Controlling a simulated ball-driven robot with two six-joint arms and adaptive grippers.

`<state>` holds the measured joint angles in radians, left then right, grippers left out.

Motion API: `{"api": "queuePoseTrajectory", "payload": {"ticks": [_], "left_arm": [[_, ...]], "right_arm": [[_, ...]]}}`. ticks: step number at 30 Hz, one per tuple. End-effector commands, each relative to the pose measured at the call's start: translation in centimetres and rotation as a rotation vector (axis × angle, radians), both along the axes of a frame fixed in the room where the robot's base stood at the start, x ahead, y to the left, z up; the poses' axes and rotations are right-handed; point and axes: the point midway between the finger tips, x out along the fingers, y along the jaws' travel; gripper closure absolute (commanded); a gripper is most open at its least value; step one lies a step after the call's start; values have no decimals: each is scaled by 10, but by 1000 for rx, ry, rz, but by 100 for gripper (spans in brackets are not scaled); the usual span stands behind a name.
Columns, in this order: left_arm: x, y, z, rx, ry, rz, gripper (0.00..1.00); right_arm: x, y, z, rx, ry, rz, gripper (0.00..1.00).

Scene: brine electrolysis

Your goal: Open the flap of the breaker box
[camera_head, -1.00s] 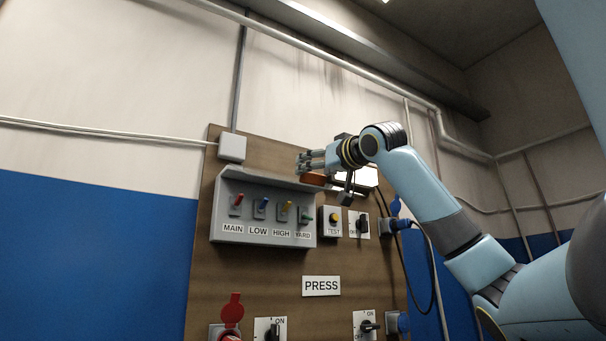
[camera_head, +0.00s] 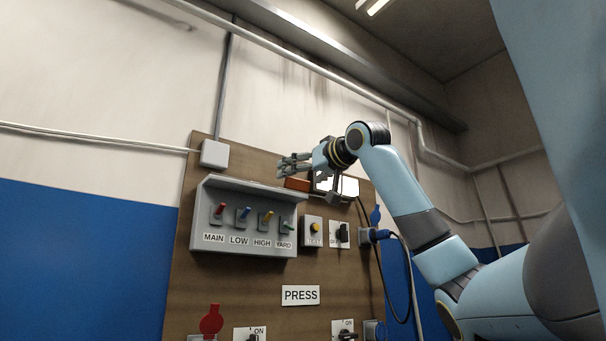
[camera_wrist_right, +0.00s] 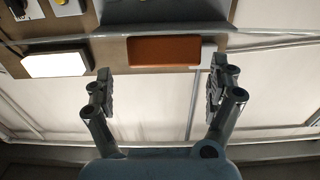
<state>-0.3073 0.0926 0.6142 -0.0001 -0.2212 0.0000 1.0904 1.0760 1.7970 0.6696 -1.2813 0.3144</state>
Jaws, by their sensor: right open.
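The grey breaker box (camera_head: 243,248) is on the brown board in the head view, its colored switches exposed over the labels MAIN, LOW, HIGH and YARD. A grey flap (camera_head: 245,188) stands out along its top, so the front is uncovered. An orange-brown bar (camera_head: 297,184) is at the flap's right end; it also shows in the wrist view (camera_wrist_right: 165,50). My right gripper (camera_head: 285,165) is above the box's upper right corner. In the wrist view its fingers (camera_wrist_right: 160,82) are spread and empty, with the bar beyond them. My left gripper is out of view.
A lit white panel (camera_head: 349,187) is just right of my right gripper. A white junction box (camera_head: 214,153) sits up left. A yellow button (camera_head: 314,228), a black rotary switch (camera_head: 342,233) and a blue plug (camera_head: 380,235) with cable are to the right. A PRESS sign (camera_head: 300,295) is below.

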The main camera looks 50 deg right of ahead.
Motion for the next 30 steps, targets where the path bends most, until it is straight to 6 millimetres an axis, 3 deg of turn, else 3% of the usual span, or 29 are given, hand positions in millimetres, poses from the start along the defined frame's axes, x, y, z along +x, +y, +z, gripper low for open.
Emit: {"api": "queuePoseTrajectory", "payload": {"ticks": [4, 8, 21, 30], "left_arm": [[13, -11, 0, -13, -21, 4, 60], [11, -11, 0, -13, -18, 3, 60], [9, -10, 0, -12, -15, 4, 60], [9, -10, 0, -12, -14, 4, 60]], "right_arm": [[0, 1, 1, 1, -1, 2, 10], [0, 0, 9, 4, -5, 2, 10], [-2, 1, 79, 3, -3, 4, 10], [-3, -1, 99, 0, 1, -1, 10]]}}
